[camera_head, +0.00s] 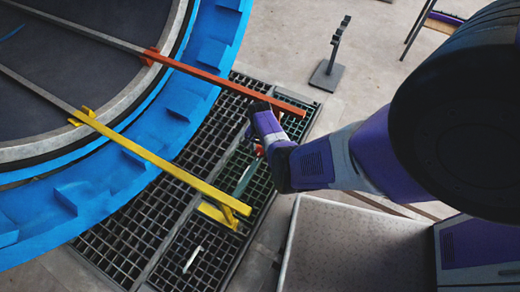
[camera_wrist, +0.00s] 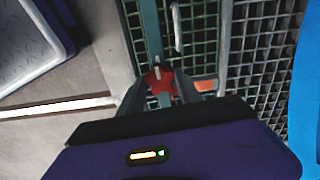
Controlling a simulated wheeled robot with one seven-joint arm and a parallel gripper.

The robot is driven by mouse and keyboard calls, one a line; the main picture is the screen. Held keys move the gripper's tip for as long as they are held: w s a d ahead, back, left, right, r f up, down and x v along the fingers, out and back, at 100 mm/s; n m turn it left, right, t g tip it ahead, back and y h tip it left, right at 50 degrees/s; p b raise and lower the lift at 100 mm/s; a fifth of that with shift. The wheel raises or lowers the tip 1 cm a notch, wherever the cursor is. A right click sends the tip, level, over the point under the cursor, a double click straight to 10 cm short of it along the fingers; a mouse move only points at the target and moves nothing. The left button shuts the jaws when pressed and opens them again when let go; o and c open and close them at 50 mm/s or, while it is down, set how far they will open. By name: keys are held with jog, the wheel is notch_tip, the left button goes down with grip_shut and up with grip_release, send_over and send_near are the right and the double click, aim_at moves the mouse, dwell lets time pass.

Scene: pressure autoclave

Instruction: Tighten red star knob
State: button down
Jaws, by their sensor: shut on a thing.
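The red star knob (camera_wrist: 158,78) shows between the two fingers of my gripper (camera_wrist: 159,86) in the wrist view, and the fingers are shut on its sides. A pale pin or stem stands at its middle, and a teal bar (camera_wrist: 150,30) runs away behind it. In the head view only a small red patch of the knob (camera_head: 259,149) shows beside my gripper, above the floor grating. The rest of it is hidden by my wrist, so I cannot tell how far it is screwed in.
The large blue ring of the autoclave (camera_head: 205,95) fills the left. An orange bar (camera_head: 225,83) and a yellow bar (camera_head: 165,165) reach out from it near my arm. Metal grating (camera_head: 150,225) lies below. A dark stand (camera_head: 328,75) is on open floor at the back.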

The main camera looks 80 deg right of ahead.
aim_at(260, 151)
jog(key=shift+m, duration=0.4)
jog(key=c, duration=0.8)
grip_release()
notch_tip(260, 151, up, 8)
jog(key=p, duration=0.3)
jog(key=shift+f+p, duration=0.1)
jog(key=shift+p, duration=0.3)
jog(key=shift+d, duration=0.1)
